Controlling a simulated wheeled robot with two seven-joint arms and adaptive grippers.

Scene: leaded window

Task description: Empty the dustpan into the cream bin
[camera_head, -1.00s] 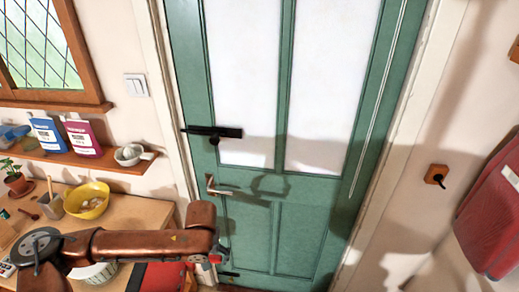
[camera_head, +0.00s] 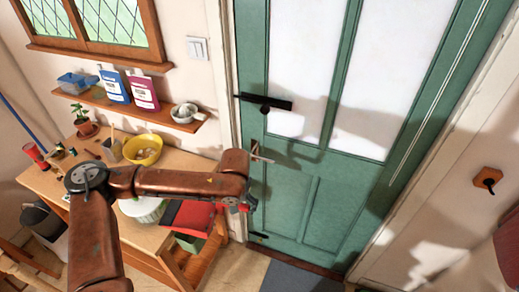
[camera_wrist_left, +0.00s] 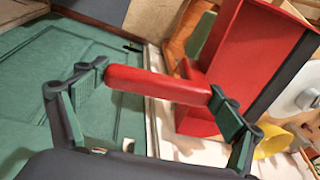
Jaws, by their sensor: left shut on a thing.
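The red dustpan (camera_head: 192,217) shows in the head view below my left forearm, by the right end of the workbench. In the left wrist view its broad red pan (camera_wrist_left: 255,50) is at the upper right, with a dark edge. My left gripper (camera_wrist_left: 163,90) is shut on the dustpan's red handle, whose ends lie at the two finger pads. In the head view my arm hides most of this gripper. I cannot see whether the pan holds any dirt. I see no cream bin in these frames. My right gripper is not in view.
The wooden workbench (camera_head: 100,203) carries a yellow bowl (camera_head: 143,150), a white ribbed bowl (camera_head: 140,209) and a potted plant (camera_head: 84,122). A dark bin (camera_head: 45,221) stands at the left. The green door (camera_head: 300,200) is close behind my gripper. A grey mat (camera_head: 300,279) lies on the floor.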

